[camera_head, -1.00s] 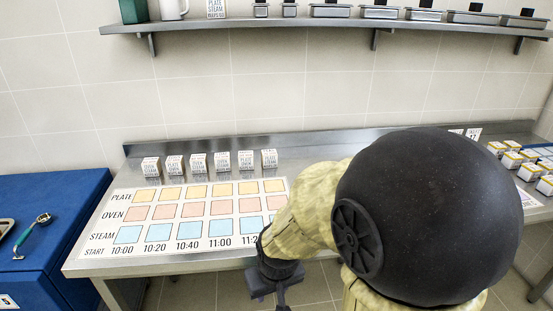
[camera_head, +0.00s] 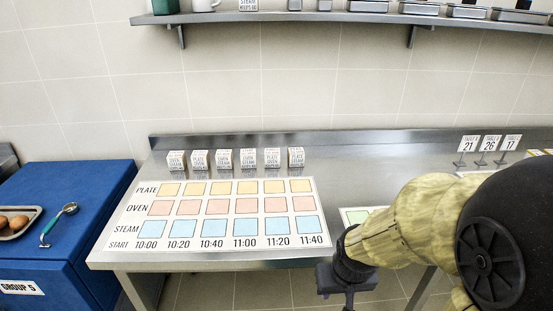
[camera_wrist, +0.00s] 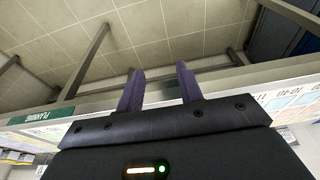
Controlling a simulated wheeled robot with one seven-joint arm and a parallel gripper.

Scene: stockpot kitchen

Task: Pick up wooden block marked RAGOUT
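Several small pale wooden blocks stand in a row on the steel table, behind the printed planning board (camera_head: 105,243). They run from a leftmost block (camera_head: 176,161) to a rightmost block (camera_head: 296,157). Their printed labels are too small to read surely, so I cannot tell which is marked RAGOUT. My gripper (camera_head: 337,290) is low at the table's front edge, right of the board and well away from the blocks. In the wrist view my gripper (camera_wrist: 160,70) has its two fingers apart with nothing between them; floor tiles and table underside lie beyond.
A blue cabinet (camera_head: 70,190) with a ladle (camera_head: 58,225) and an egg tray (camera_head: 18,228) stands at left. Number signs (camera_head: 489,146) stand at the table's back right. A wall shelf (camera_head: 350,18) holds metal containers. The table between blocks and signs is clear.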

